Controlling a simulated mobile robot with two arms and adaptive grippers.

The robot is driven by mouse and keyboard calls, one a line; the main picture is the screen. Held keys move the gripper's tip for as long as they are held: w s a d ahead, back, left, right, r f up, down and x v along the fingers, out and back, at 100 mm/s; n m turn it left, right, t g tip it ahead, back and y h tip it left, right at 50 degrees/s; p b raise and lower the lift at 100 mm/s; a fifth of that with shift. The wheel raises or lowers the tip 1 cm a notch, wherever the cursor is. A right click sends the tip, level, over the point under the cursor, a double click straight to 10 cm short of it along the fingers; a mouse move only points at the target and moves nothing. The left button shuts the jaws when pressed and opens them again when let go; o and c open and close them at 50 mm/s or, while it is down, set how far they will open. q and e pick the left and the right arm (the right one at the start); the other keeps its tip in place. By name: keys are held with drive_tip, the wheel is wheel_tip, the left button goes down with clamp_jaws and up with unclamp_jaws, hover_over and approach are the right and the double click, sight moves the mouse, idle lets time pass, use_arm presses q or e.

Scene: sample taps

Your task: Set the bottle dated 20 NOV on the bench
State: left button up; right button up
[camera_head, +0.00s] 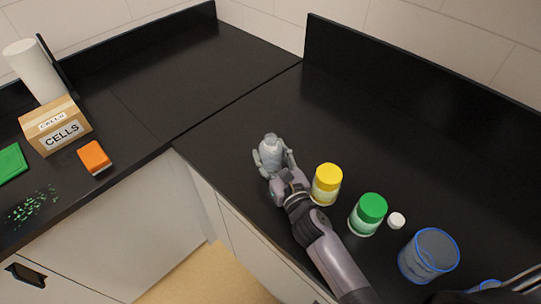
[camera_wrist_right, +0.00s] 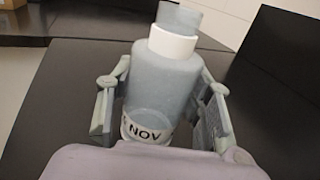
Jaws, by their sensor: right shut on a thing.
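A pale grey bottle (camera_head: 271,152) stands upright on or just above the dark bench (camera_head: 330,115), near the bench's inner corner. My right gripper (camera_head: 273,162) is shut around it. In the right wrist view the bottle (camera_wrist_right: 165,80) is between the two fingers, with a white collar and a grey cap. Its label (camera_wrist_right: 147,132) shows "NOV"; the day number is hidden or too cut off to read. Whether the bottle's base touches the bench is hidden by the gripper.
A yellow-lidded jar (camera_head: 327,184), a green-lidded jar (camera_head: 367,214), a small white cap (camera_head: 396,220) and a blue-rimmed container (camera_head: 429,256) stand right of my arm. A CELLS box (camera_head: 56,126) and orange block (camera_head: 94,157) sit left. The bench behind the bottle is clear.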

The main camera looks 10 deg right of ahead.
sight(275, 164)
drive_tip(key=shift+f, duration=0.15)
drive_tip(key=o, duration=1.5)
drive_tip(key=shift+c, duration=0.2)
drive_tip(key=shift+r, duration=0.3)
drive_tip(key=s, duration=0.2)
drive_tip(key=s+d+b, duration=0.1)
drive_tip(key=s, duration=0.4)
drive_tip(key=shift+s+d+b, duration=0.2)
drive_tip(key=shift+d+b, duration=0.05)
drive_tip(key=shift+b, duration=0.15)
drive_tip(key=shift+f, duration=0.1)
